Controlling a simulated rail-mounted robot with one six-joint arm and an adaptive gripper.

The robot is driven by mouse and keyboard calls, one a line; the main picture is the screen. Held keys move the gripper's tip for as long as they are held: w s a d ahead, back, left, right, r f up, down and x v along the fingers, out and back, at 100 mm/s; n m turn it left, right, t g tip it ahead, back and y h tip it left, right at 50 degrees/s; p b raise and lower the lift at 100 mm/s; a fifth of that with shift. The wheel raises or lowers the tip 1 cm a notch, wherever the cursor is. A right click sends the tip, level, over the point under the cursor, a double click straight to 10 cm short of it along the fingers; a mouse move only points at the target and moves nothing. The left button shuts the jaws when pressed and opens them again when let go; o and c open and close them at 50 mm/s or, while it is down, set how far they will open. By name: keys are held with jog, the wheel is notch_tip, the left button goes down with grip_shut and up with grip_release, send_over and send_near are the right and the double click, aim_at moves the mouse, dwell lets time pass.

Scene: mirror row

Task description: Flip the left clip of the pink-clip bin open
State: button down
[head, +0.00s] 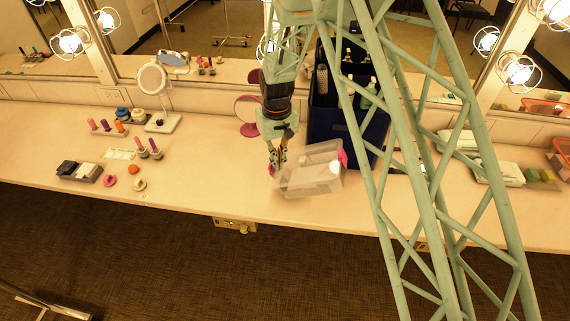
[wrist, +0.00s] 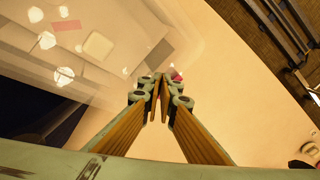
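The clear bin (head: 312,178) stands near the counter's front edge, slightly turned. Its pink left clip (head: 272,170) shows at its left end, and its pink right clip (head: 343,158) at its right end. My gripper (head: 276,161) points down at the left end, close to the left clip. In the wrist view, the fingertips (wrist: 159,84) nearly meet, with nothing visible between them. A bit of the pink left clip (wrist: 177,77) shows just past them, partly hidden; contact cannot be told. The clear bin (wrist: 100,45) fills the upper left there.
A dark blue caddy (head: 335,125) with bottles stands behind the bin. A round pink mirror (head: 248,110) stands behind my gripper. The counter (head: 205,170) left of the bin is clear.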

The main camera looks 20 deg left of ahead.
jog(key=shift+s+a+f, duration=0.25)
jog(key=shift+s+f, duration=0.15)
jog(key=shift+f, duration=0.35)
jog(key=shift+w+a, duration=0.1)
jog(key=shift+w+a+r, duration=0.15)
jog(key=shift+a+r, duration=0.05)
jog(key=shift+a, duration=0.25)
jog(key=shift+w+d+r+p, duration=0.1)
jog(key=shift+r+p, duration=0.15)
jog(key=shift+r, duration=0.8)
jog(key=shift+s+d+r+p, duration=0.1)
jog(key=shift+r+p, duration=0.2)
jog(key=shift+r, duration=0.7)
jog(key=shift+w+d+r+p, duration=0.1)
jog(key=shift+r+p, duration=0.15)
jog(key=shift+r, duration=0.8)
